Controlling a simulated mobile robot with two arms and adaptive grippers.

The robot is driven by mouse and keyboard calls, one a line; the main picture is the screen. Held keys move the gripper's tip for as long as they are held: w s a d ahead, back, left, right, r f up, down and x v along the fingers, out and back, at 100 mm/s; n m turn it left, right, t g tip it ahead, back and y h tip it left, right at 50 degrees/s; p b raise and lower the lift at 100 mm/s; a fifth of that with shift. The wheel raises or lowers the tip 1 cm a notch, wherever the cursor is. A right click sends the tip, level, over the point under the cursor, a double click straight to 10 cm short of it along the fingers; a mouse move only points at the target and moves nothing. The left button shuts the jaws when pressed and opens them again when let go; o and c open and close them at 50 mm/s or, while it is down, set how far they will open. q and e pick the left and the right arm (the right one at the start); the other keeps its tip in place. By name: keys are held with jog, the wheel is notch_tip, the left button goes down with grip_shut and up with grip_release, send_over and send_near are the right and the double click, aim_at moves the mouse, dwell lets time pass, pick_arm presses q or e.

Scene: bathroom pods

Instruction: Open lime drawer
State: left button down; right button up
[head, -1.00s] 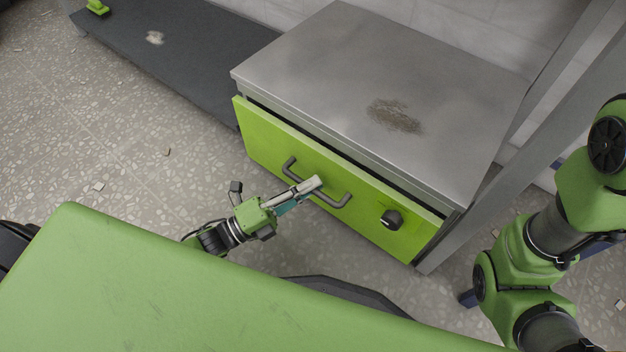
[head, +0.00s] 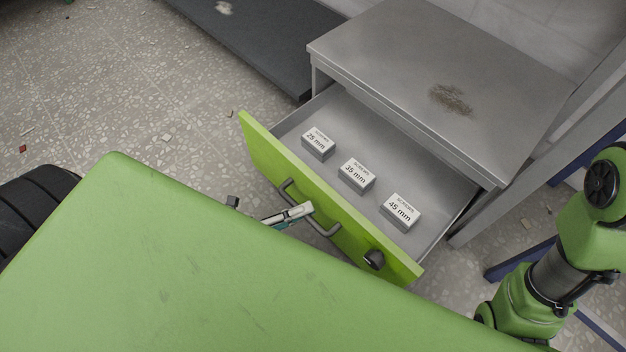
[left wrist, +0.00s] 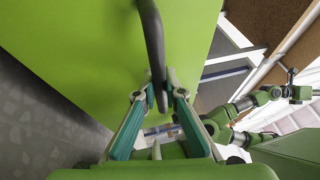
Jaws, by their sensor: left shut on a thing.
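The lime drawer (head: 335,205) is pulled well out of its grey metal cabinet (head: 440,80), and its inside shows. A dark bar handle (head: 322,230) and a round black knob (head: 374,259) are on its front. My left gripper (head: 303,210) is at the handle, its arm mostly hidden behind my green body. In the left wrist view the teal-sided fingers (left wrist: 160,98) are shut on the dark handle (left wrist: 153,45), in front of the lime panel. My right arm shows at the right edge of the head view, but its gripper is out of view.
Three small boxes of screws lie in the drawer, marked 25 mm (head: 318,146), 35 mm (head: 357,177) and 45 mm (head: 400,212). A dark low platform (head: 262,40) is left of the cabinet. A grey post (head: 530,165) stands at its right. Speckled floor is open at left.

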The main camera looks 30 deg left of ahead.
pick_arm(q)
jog(key=shift+s+a, duration=0.2)
jog(key=shift+s, duration=0.35)
jog(key=c, duration=2.1)
grip_release()
jog(key=v, duration=1.2)
jog(key=shift+f, duration=0.1)
